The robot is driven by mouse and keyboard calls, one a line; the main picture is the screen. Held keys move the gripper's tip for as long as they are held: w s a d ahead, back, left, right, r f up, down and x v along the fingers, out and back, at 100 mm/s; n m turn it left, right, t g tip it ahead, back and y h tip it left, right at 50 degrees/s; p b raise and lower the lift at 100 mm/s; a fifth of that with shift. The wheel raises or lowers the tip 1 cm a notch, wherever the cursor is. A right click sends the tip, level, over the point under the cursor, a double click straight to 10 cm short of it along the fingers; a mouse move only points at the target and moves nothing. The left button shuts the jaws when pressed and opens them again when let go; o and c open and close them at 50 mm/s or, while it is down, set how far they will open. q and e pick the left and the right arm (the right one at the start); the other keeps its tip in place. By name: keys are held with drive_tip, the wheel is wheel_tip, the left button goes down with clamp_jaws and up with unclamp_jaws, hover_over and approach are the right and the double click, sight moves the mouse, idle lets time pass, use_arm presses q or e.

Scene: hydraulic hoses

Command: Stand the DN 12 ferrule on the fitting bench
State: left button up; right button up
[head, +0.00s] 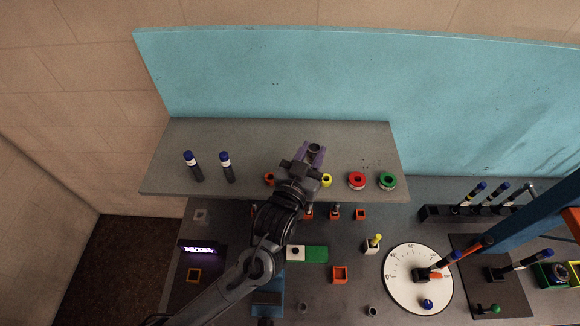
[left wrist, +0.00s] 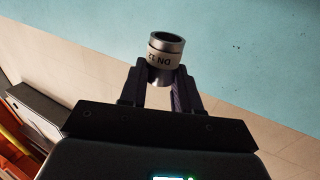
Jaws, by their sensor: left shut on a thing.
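The DN 12 ferrule (left wrist: 165,59) is a short metal sleeve with a pale band marked "DN 12". My left gripper (left wrist: 160,88) is shut on its lower part in the left wrist view, and the ferrule stands up beyond the fingertips with its open end showing. In the head view the ferrule (head: 315,147) shows as a small grey ring between the jaws of my left gripper (head: 312,156), over the raised grey shelf at the back. A lower grey bench (head: 225,235) lies in front; which surface is the fitting bench is not labelled. My right gripper is not in view.
A white dial (head: 400,290) and a hose rack (head: 440,213) occupy the right.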

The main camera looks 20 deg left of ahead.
use_arm(q)
drive_tip(key=shift+w+d+r, duration=0.15)
drive_tip(key=shift+w+r, duration=0.05)
drive_tip(key=shift+r, duration=0.3)
drive_tip(key=shift+w+r, duration=0.1)
drive_tip(key=shift+r, duration=0.05)
drive_tip(key=a+f+p, duration=0.1)
drive_tip(key=a+f, duration=0.1)
drive_tip(key=a, duration=0.1)
drive_tip(key=a+f, duration=0.2)
drive_tip(key=a, duration=0.2)
drive_tip(key=a+f+p, duration=0.1)
drive_tip(key=a+f, duration=0.1)
drive_tip(key=a, duration=0.2)
drive_tip(key=shift+w+a+f+p, duration=0.1)
drive_tip(key=shift+w+a+p, duration=0.1)
drive_tip(key=shift+w+p, duration=0.1)
drive_tip(key=shift+f+p, duration=0.55)
drive_tip(key=shift+f, duration=1.3)
drive_tip(key=shift+a+f, duration=0.1)
drive_tip(key=shift+f, duration=0.15)
drive_tip(key=shift+f, duration=0.1)
drive_tip(key=o, duration=1.1)
drive_tip(key=shift+c, duration=0.2)
